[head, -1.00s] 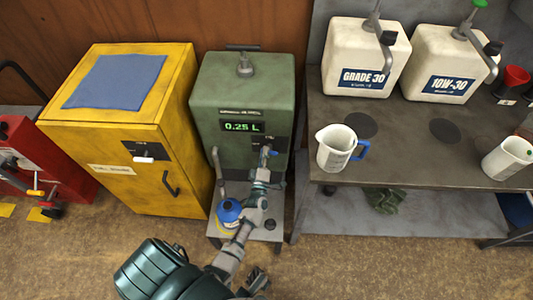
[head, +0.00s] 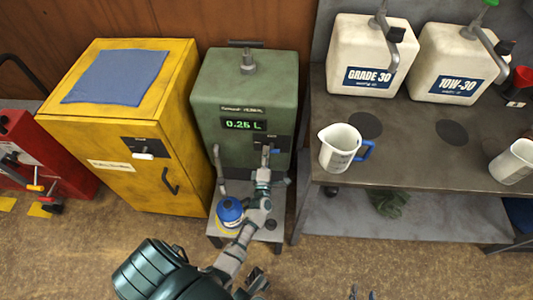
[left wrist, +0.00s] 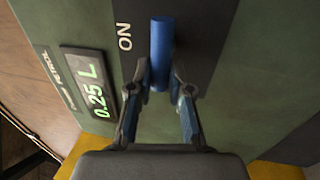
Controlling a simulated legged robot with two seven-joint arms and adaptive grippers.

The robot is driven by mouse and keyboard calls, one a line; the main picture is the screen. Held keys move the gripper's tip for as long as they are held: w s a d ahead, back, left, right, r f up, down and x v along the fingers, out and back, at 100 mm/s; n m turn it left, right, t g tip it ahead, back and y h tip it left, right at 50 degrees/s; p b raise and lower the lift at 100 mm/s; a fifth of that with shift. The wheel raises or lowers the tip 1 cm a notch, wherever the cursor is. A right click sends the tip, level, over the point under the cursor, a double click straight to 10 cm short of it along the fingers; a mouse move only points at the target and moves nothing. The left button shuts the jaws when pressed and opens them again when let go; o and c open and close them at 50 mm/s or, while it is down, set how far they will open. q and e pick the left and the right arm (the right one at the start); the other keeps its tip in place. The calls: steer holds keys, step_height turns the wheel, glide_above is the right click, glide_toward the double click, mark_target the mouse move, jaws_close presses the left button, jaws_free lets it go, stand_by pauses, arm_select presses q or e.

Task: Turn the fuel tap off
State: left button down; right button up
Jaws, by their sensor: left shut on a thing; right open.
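The green petrol dispenser (head: 225,85) stands in the middle of the head view, with its display (head: 243,124) reading 0.25 L. Its blue tap lever (left wrist: 161,50) shows in the left wrist view, beside the word ON on a dark plate (left wrist: 190,35). My left gripper (left wrist: 167,88) is shut on the near end of the lever; in the head view it (head: 267,160) is at the dispenser's front and partly hides the tap. My right gripper (head: 362,294) shows only its fingertips at the bottom edge, open and apart.
A blue-capped container (head: 230,212) stands on the low stand under the dispenser, close below my left arm. A yellow cabinet (head: 110,185) is on the left. The bench (head: 420,170) on the right holds a measuring jug (head: 338,150) and oil containers (head: 365,60).

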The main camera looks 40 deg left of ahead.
arm_select(q)
steer(key=shift+s+f, duration=0.1)
steer(key=shift+f, duration=0.2)
steer(key=c, duration=1.1)
jaws_free()
steer(key=shift+c, duration=0.2)
steer(key=shift+o, duration=0.3)
steer(key=shift+r, duration=0.1)
steer(key=v, duration=1.2)
steer(key=shift+a, duration=0.1)
